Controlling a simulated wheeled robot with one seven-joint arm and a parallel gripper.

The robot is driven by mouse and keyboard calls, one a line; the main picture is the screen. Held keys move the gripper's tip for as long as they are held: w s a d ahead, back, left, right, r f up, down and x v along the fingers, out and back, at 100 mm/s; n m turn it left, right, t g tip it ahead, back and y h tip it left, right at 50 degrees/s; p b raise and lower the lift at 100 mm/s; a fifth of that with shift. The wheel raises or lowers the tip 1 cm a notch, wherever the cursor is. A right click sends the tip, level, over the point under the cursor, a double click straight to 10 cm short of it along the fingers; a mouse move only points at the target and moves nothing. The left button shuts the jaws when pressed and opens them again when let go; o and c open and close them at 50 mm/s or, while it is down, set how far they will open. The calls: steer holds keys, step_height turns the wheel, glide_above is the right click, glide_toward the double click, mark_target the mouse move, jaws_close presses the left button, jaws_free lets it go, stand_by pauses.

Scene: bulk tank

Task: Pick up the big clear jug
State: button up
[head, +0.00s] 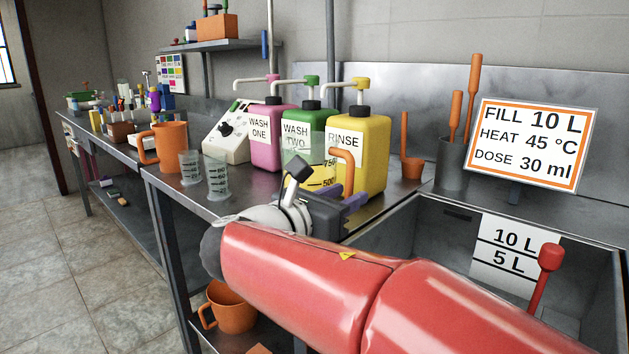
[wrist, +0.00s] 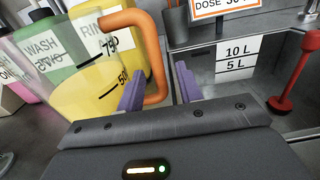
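The big clear jug (head: 318,146) is see-through, with black marks for 750 and 500 and an orange side handle (head: 349,168). In the head view it is in front of the green and yellow containers. Its lower part is hidden by my gripper (head: 342,200). In the wrist view the jug (wrist: 70,70) fills the left, and its handle (wrist: 153,60) comes down between the two purple fingers of my gripper (wrist: 160,90). A narrow gap shows between handle and right finger, so the gripper looks open around the handle. I cannot tell whether the left finger touches it.
Two small clear beakers (head: 218,178) and an orange jug (head: 170,147) stand left on the bench. Pink (head: 266,140), green (head: 300,118) and yellow (head: 374,150) pump containers stand close behind. A steel sink (head: 400,232) with a red-handled tool (head: 549,262) is at right.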

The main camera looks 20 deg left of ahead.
steer(key=shift+x, duration=0.9)
steer(key=shift+c, duration=0.4)
jaws_close()
